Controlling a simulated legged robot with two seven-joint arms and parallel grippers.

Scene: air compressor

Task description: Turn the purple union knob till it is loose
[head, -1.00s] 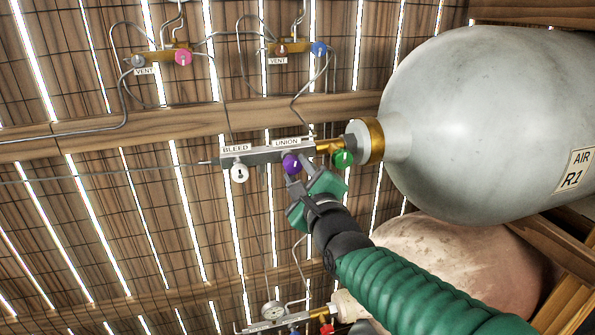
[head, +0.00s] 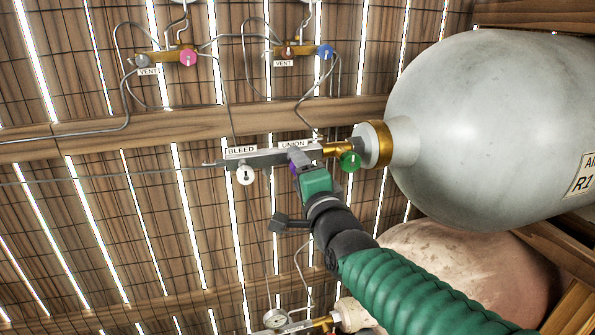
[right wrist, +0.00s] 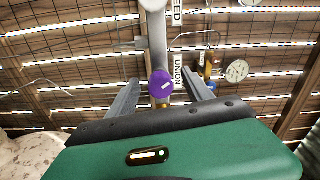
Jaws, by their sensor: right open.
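The purple union knob (right wrist: 161,84) shows in the right wrist view, with a pale mark on its face, beside the UNION label (right wrist: 178,72). In the head view only a sliver of the purple knob (head: 293,168) shows beside my gripper. My right gripper (head: 299,160) reaches up to the grey manifold bar (head: 268,158) from below right. In the right wrist view its two fingers stand apart, one on each side of the knob, with gaps visible. Whether either finger touches the knob cannot be told. My left gripper is not in view.
A white bleed knob (head: 246,175) hangs left of the union knob and a green knob (head: 349,161) sits close on its right. A large grey air tank (head: 490,125) fills the right. Thin pipes and two vent manifolds are above.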

